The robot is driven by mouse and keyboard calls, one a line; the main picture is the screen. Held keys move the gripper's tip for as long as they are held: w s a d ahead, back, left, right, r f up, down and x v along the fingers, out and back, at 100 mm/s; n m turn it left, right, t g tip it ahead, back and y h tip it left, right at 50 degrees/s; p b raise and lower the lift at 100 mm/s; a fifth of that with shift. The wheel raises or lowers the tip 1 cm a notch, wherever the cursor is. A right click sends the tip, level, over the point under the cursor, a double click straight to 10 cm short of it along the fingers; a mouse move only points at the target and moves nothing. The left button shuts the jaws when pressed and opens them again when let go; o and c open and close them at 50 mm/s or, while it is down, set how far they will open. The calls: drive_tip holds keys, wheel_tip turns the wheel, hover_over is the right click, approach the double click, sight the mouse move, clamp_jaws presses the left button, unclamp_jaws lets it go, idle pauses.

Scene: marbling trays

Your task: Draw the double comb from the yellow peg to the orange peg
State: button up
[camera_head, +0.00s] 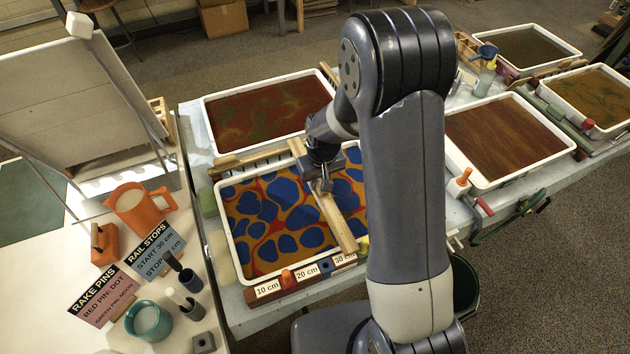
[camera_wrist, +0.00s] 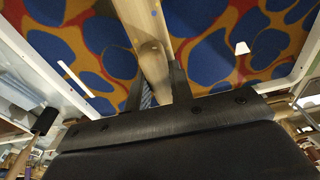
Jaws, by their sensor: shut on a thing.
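The double comb (camera_head: 335,222) is a long pale wooden bar lying across the near tray (camera_head: 236,250), from its back rim towards its front rim. My gripper (camera_head: 322,186) is shut on the bar near its middle. The wrist view shows the bar (camera_wrist: 145,40) between the fingers of my gripper (camera_wrist: 157,88). The comb's teeth are hidden. The orange peg (camera_head: 287,276) stands on the front rail, between the 10 cm and 20 cm labels, left of the comb's near end. A yellowish thing (camera_head: 362,244) shows beside my arm; I cannot tell whether it is the yellow peg.
The near tray holds blue cells with red and ochre veins. A dark red tray (camera_head: 212,122) stands behind it, a brown striped tray (camera_head: 533,177) to the right. At the left are sign cards (camera_head: 105,297), an orange jug (camera_head: 140,210) and a teal cup (camera_head: 150,322).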

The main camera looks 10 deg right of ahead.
drive_tip(key=shift+f, duration=0.15)
drive_tip(key=shift+d+f+b, duration=0.2)
drive_tip(key=shift+f+b, duration=1.2)
drive_tip(key=shift+b, duration=0.05)
drive_tip(key=shift+a, duration=0.1)
drive_tip(key=shift+s+a+f+b, duration=0.15)
drive_tip(key=shift+s+a, duration=0.2)
drive_tip(key=shift+a, duration=0.65)
drive_tip(key=shift+s+a+r+b, duration=0.15)
drive_tip(key=shift+s+a, duration=0.25)
drive_tip(key=shift+a, duration=0.6)
drive_tip(key=shift+s+a+f+b, duration=0.15)
drive_tip(key=shift+s+a, duration=0.2)
drive_tip(key=shift+a, duration=0.65)
drive_tip(key=shift+s+a, duration=0.1)
drive_tip(key=shift+a, duration=0.1)
drive_tip(key=shift+s+a+f+b, duration=0.15)
drive_tip(key=shift+s+a, duration=0.15)
drive_tip(key=shift+a, duration=0.7)
drive_tip(key=shift+s+a+r+b, duration=0.15)
drive_tip(key=shift+s+a, duration=0.1)
drive_tip(key=shift+a, duration=0.75)
drive_tip(key=shift+s+a+f+b, duration=0.15)
drive_tip(key=shift+s+a, duration=0.15)
drive_tip(key=shift+a, duration=0.7)
